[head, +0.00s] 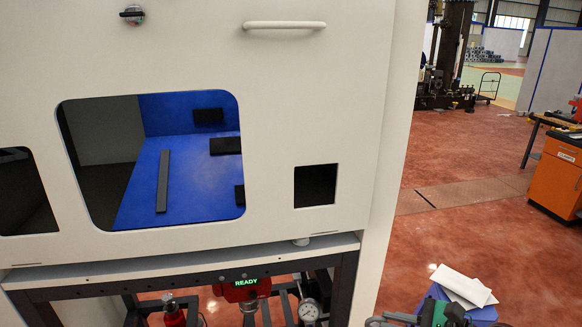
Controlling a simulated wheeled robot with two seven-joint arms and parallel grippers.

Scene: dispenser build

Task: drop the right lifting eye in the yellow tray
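I cannot make out a lifting eye or a yellow tray in the head view. Neither of my grippers can be made out. A white machine cabinet (270,140) fills the left and middle of the view. Its large window opening shows a blue interior (185,185) with several black bars inside. A small square opening (315,185) is to the right of that window. At the bottom edge, a grey-green object with a small yellow part (438,314) is cut off, and I cannot tell what it is.
Below the cabinet are a green READY display (246,282), a pressure gauge (309,310) and a dark frame. White sheets (462,286) lie on a blue surface at the bottom right. An orange cabinet (558,177) stands at the far right. The red floor (460,225) between is clear.

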